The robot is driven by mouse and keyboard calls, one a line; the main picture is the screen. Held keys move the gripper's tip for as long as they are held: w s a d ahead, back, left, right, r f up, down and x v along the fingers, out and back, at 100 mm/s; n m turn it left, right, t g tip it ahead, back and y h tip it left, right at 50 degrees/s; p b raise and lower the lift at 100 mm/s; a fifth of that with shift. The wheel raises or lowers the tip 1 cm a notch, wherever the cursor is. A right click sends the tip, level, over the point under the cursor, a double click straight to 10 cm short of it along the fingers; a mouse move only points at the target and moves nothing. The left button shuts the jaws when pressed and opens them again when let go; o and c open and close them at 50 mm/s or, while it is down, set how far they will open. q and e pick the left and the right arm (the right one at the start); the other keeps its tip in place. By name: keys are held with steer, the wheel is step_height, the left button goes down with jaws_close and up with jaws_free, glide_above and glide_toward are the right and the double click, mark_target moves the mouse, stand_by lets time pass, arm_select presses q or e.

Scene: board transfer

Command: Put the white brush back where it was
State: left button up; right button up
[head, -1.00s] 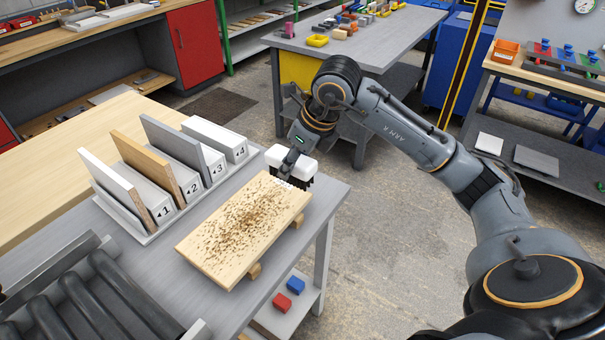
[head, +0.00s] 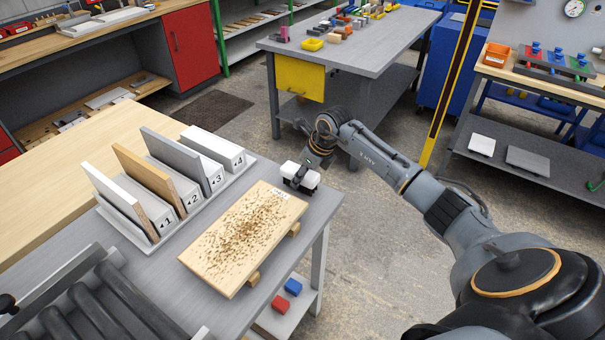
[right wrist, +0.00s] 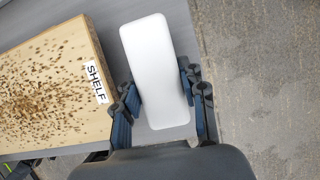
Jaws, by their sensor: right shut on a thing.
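The white brush (head: 306,178) is at the far right corner of the grey table (head: 322,203), just beyond the board's far end. My right gripper (head: 297,178) is shut on it. In the right wrist view the brush (right wrist: 150,60) shows its plain white top between the two fingers (right wrist: 158,103). It is over the grey tabletop, beside the board and apart from it. Its bristles are hidden, and I cannot tell whether they touch the table. The wooden board (head: 240,240) is covered with brown debris and has a SHELF label (right wrist: 96,82). My left gripper is not in view.
A rack (head: 150,248) with upright boards and numbered slots stands left of the board. Black rollers (head: 110,300) are at the lower left. Red and blue blocks (head: 287,296) lie on the lower shelf. Open floor lies right of the table.

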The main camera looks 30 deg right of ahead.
steer(key=shift+f, duration=0.3)
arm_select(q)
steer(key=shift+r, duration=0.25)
arm_select(e)
steer(key=shift+f, duration=0.1)
steer(key=o, duration=1.1)
arm_select(q)
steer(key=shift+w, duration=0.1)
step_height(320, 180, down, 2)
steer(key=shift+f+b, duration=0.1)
steer(key=shift+b, duration=1)
arm_select(e)
steer(key=v, duration=1.2)
